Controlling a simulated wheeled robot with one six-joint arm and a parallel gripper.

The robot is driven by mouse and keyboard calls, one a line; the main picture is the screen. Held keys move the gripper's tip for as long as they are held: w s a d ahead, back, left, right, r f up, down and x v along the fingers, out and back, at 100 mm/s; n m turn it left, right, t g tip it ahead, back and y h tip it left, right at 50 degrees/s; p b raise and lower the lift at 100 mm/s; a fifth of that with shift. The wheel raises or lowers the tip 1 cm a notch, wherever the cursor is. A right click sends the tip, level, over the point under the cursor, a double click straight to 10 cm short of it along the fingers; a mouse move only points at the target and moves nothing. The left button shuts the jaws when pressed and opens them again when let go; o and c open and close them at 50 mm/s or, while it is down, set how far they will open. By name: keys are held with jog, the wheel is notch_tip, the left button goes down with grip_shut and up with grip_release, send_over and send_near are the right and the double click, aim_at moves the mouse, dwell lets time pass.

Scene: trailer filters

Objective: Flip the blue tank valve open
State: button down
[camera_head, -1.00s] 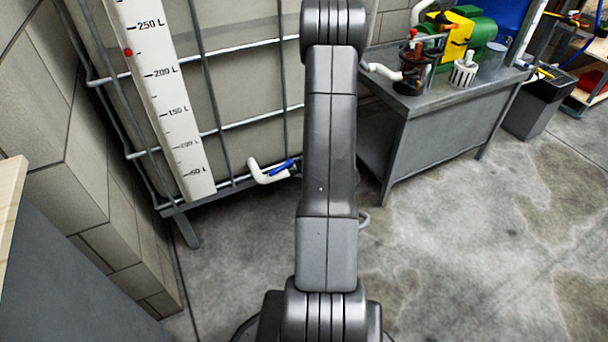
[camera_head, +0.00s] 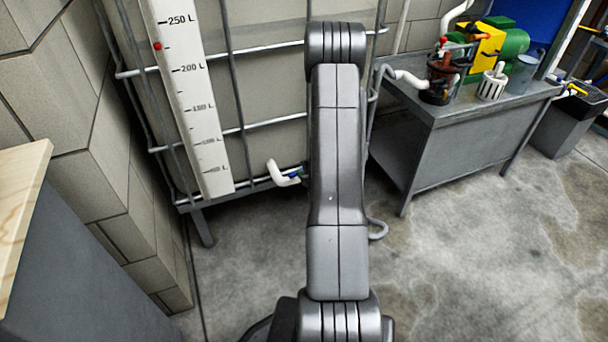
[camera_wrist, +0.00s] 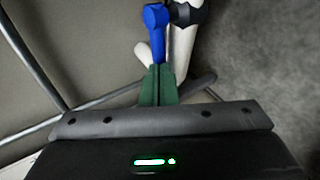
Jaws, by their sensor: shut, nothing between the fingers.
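The blue valve handle (camera_wrist: 155,20) is at the top middle of the wrist view, beside a black fitting (camera_wrist: 187,13) and the white outlet pipe (camera_wrist: 181,48). Its narrow end points down at my gripper (camera_wrist: 158,69). The green fingers are together and empty, with their tips at or very near the handle's end; I cannot tell if they touch. My arm hides the gripper there.
Metal cage bars (camera_head: 234,110) and a white litre scale (camera_head: 187,90) front the tank. A block wall (camera_head: 100,190) and wooden-topped bench (camera_head: 20,190) stand left. A grey workbench (camera_head: 465,150) with a pump stands right. Open concrete floor lies between.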

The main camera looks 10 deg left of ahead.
jog(key=b, duration=0.1)
jog(key=a+b, duration=0.1)
jog(key=shift+w+a+b, duration=0.25)
jog(key=shift+b, duration=0.1)
jog(key=shift+d, duration=0.1)
jog(key=shift+s+d, duration=0.15)
jog(key=shift+d, duration=0.55)
jog(key=shift+r, duration=0.1)
